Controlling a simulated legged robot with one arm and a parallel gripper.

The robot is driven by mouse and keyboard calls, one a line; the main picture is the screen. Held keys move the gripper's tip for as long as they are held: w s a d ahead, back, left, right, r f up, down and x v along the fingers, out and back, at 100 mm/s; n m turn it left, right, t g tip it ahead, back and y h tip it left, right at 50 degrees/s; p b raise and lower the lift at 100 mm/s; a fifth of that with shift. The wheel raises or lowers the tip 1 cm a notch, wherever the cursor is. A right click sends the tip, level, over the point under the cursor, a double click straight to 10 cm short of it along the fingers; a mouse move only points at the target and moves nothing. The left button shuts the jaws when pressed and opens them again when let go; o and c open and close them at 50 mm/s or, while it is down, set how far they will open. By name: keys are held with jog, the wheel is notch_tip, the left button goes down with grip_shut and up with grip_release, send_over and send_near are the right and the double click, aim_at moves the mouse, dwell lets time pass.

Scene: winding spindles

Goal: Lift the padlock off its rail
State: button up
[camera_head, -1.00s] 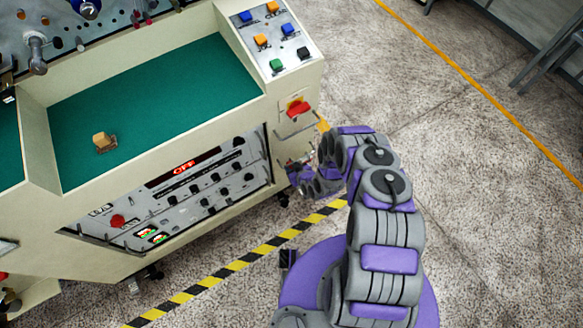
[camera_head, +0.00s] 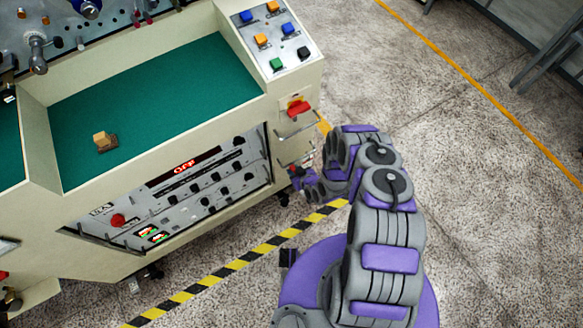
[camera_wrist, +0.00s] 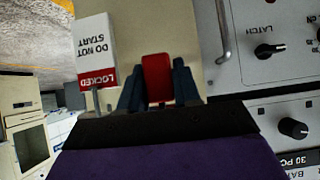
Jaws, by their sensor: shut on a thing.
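A red padlock (camera_wrist: 157,78) sits between the two dark fingers of my gripper (camera_wrist: 157,88) in the wrist view. The fingers are shut on its sides. A white tag with a red band (camera_wrist: 95,55), reading "LOCKED DO NOT START", shows left of the padlock. In the head view my gripper (camera_head: 298,174) is low beside the right end of the cream console, just below a thin metal rail (camera_head: 297,152). The padlock is too small to make out there. I cannot tell whether its shackle is around the rail or clear of it.
The cream console (camera_head: 230,130) has a red rotary handle (camera_head: 299,107) above the rail and a knob panel (camera_head: 190,185) on its front. Coloured buttons (camera_head: 262,40) are on top. Floor to the right is open. A yellow-black stripe (camera_head: 240,262) runs along the floor.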

jog(key=s, duration=0.1)
jog(key=s+d, duration=0.2)
jog(key=shift+s+d, duration=0.25)
jog(key=shift+s, duration=0.1)
dwell(0.5)
jog(key=s+d+r, duration=0.3)
jog(key=s+d, duration=0.1)
jog(key=s, duration=0.2)
jog(key=shift+s+d, duration=0.25)
jog(key=shift+s, duration=0.1)
